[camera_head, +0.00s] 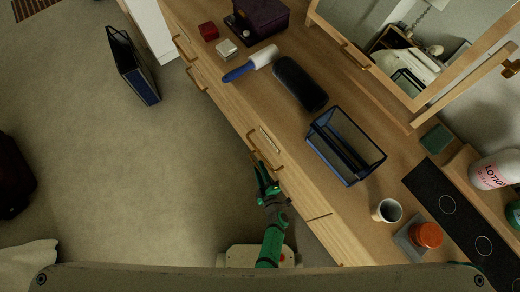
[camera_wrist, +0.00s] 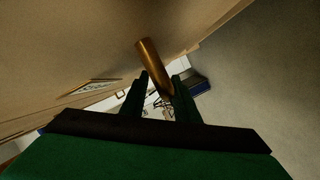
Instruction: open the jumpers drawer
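A wooden dresser front has a drawer with a brass handle (camera_head: 262,158) and a small label plate (camera_head: 269,139) above it; the label's writing is unreadable. My green gripper (camera_head: 265,172) is right at this handle. In the wrist view the brass handle (camera_wrist: 153,62) reaches in between the two dark fingers (camera_wrist: 160,78). The fingers stand apart, with the right one close to or touching the bar; I cannot tell which. The label plate also shows in the wrist view (camera_wrist: 93,87). The drawer front looks flush with the dresser.
The dresser top holds a mesh basket (camera_head: 345,146), a dark brush (camera_head: 299,84), a lint roller (camera_head: 251,63), a cup (camera_head: 387,211) and a mirror (camera_head: 400,40). A dark blue bin (camera_head: 133,67) stands on the carpet. The floor left of the dresser is mostly free.

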